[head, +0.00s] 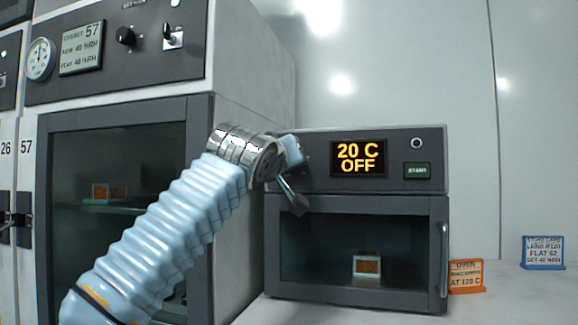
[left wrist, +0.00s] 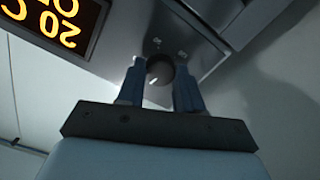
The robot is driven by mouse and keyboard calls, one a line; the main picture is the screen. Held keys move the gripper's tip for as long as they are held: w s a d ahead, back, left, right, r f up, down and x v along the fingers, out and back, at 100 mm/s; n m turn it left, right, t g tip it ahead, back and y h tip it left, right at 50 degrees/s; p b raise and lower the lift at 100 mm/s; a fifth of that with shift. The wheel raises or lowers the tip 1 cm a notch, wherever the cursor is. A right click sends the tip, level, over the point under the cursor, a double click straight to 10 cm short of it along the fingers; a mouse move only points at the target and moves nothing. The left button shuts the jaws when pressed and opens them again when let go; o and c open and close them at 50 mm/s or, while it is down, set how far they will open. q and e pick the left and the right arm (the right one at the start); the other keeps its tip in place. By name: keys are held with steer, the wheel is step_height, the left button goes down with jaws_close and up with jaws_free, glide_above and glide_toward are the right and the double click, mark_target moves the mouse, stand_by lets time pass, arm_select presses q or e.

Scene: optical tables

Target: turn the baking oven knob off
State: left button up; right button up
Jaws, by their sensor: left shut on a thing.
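The baking oven (head: 355,293) stands on the bench, its display (head: 359,158) reading "20 C OFF" in yellow. My left gripper (head: 297,155) is at the left end of the oven's control panel and hides the knob in the head view. In the left wrist view the round dark knob (left wrist: 160,70) with a pale pointer line sits between the two blue fingers of my left gripper (left wrist: 159,80), which are shut on it. Part of the display (left wrist: 50,20) also shows there. My right gripper is in neither view.
A larger cabinet (head: 250,110) with a gauge and a switch stands at the left, close to my left arm. An orange oven sign (head: 467,276) and a blue store card (head: 543,252) stand right of the oven. A small framed block (head: 367,265) is inside the oven.

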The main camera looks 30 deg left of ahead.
arm_select(q)
steer(key=shift+f+n, duration=0.15)
steer(key=shift+n, duration=0.65)
steer(key=o, duration=1)
steer(key=shift+o, duration=0.2)
steer(key=b+v, duration=0.2)
steer(key=v, duration=1.1)
steer(key=shift+s+b, duration=0.3)
steer(key=shift+s, duration=0.1)
